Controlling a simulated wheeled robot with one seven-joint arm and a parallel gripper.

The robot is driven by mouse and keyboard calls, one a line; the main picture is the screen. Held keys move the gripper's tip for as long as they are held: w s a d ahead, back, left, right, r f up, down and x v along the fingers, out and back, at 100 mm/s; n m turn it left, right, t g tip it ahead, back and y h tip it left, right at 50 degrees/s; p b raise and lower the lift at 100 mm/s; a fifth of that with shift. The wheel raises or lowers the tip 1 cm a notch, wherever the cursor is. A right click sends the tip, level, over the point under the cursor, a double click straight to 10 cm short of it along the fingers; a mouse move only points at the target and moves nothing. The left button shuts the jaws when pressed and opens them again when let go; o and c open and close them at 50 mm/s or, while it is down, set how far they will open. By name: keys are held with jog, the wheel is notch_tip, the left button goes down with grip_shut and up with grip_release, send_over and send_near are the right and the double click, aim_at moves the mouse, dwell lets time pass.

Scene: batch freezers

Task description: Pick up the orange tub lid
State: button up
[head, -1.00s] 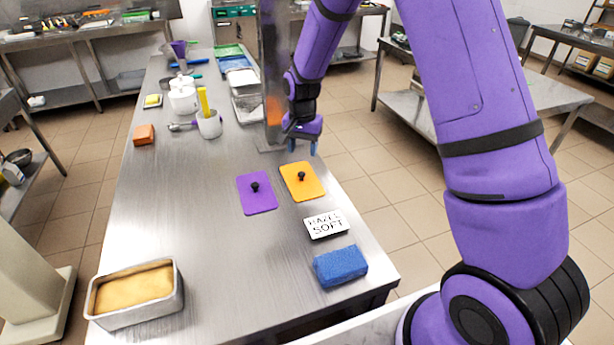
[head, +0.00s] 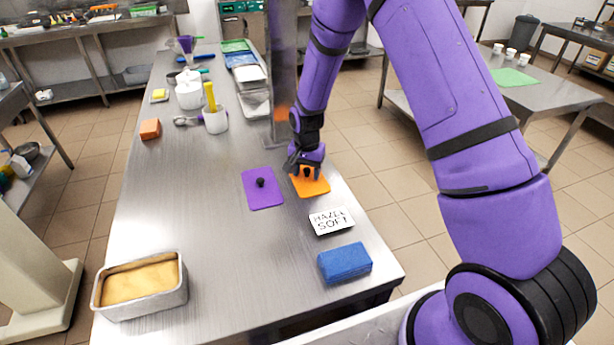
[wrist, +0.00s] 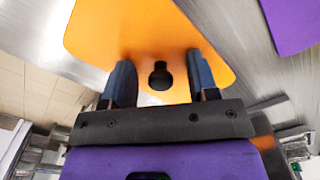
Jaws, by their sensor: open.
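The orange tub lid (head: 314,186) lies flat on the steel table, near its right edge. It fills the upper middle of the wrist view (wrist: 150,25). Its black knob (wrist: 160,76) stands up between my two fingers. My gripper (head: 305,170) is right above the lid and hides part of it in the head view. In the wrist view my gripper (wrist: 160,75) is open, with a gap on each side of the knob. I cannot tell the exact height of the fingertips over the lid.
A purple lid (head: 262,190) with a black knob lies just left of the orange one. A "HAZEL SOFT" card (head: 331,220) and a blue sponge-like block (head: 344,263) are nearer. A metal tub (head: 140,287) stands front left. The table's middle is clear.

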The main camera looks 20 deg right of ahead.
jog(key=c, duration=1)
jog(key=shift+r, duration=0.1)
